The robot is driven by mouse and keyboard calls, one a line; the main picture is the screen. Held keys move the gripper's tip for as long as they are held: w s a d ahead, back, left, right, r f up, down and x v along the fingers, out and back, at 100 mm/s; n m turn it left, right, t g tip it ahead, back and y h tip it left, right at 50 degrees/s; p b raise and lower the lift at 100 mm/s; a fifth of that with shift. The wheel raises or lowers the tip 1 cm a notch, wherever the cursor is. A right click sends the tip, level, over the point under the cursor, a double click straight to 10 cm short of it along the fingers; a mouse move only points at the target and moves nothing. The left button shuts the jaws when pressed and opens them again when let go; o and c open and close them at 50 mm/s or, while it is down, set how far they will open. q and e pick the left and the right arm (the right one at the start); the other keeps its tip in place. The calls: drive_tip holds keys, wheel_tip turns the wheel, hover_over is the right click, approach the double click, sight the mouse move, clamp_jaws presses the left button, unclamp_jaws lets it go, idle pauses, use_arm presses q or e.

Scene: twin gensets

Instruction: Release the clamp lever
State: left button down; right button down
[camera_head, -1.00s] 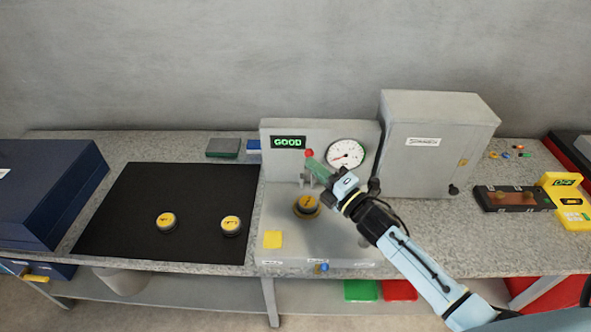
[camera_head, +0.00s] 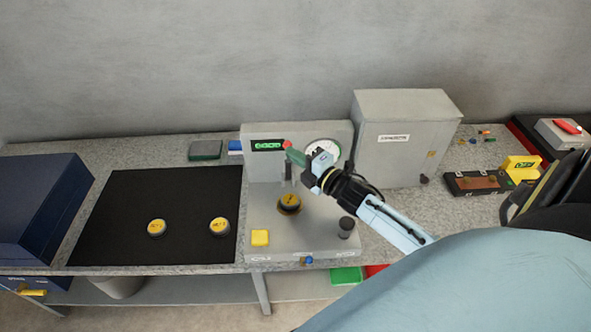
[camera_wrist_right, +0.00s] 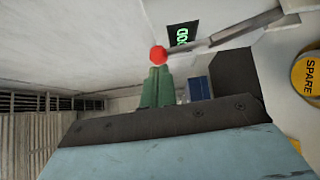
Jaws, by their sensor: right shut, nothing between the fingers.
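The clamp lever's red ball knob (camera_head: 287,144) stands in front of the grey test station's upright panel, just right of the green-lit display (camera_head: 268,145). Below it, a yellow-topped round part (camera_head: 289,201) sits on the station's base. My right gripper (camera_head: 294,156) has green fingers, shut and empty, with their tips right at the knob. In the right wrist view the red knob (camera_wrist_right: 158,55) is just beyond the closed fingertips (camera_wrist_right: 157,70); whether they touch, I cannot tell. A metal lever bar (camera_wrist_right: 225,40) runs to the right. My left gripper is out of view.
The gauge (camera_head: 324,152) is partly hidden behind my gripper. A grey cabinet (camera_head: 400,160) stands close on the right. A black mat (camera_head: 120,215) with two yellow-topped parts lies left.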

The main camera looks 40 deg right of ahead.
drive_tip(key=s, duration=1.3)
drive_tip(key=shift+a+f, duration=0.35)
drive_tip(key=shift+a, duration=0.1)
